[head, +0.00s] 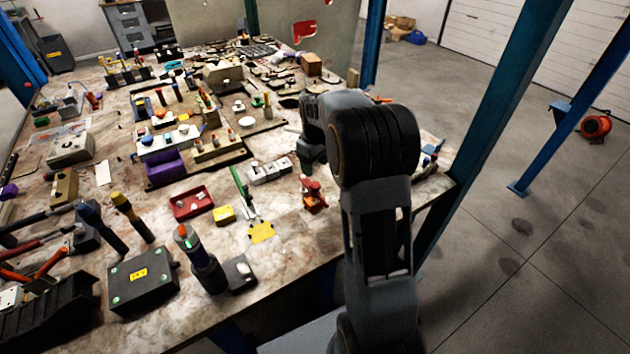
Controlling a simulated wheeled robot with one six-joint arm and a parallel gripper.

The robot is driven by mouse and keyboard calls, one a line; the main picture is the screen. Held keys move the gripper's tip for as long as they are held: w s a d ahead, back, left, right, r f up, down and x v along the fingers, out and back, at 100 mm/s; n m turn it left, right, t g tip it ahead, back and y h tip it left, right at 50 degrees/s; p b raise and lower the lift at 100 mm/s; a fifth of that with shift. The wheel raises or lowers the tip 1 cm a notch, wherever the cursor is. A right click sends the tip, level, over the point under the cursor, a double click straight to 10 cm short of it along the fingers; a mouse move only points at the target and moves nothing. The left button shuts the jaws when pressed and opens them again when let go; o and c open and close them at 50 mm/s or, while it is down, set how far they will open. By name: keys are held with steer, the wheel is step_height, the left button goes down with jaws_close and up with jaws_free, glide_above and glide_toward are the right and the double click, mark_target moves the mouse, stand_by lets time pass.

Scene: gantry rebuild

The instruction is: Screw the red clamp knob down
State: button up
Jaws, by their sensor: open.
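A small red clamp-like piece (313,192) stands on the worktable right of the middle, near the front edge. Its upper part is red and its base is orange-red. It is too small to make out the knob's thread or how far down it sits. My gripper (309,160) hangs from my arm just above and behind this red piece in the picture, apart from it. The gripper is open, with nothing seen between its fingers. My arm hides part of the table behind it, and the fingertips are small and dark.
The worktable (290,225) is crowded. A dark upright cylinder (207,270) stands near the front. A blue post (500,110) rises at the right.

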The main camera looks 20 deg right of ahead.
mark_target(315, 185)
step_height(315, 185, down, 8)
steer(key=shift+r+p, duration=0.2)
steer(key=shift+p, duration=0.2)
steer(key=c, duration=0.8)
steer(key=shift+o, duration=0.2)
steer(key=shift+f+m+b, duration=0.1)
steer(key=shift+m+b, duration=0.35)
steer(key=shift+m, duration=0.45)
steer(key=shift+m+b, duration=0.3)
steer(key=shift+m, duration=1.1)
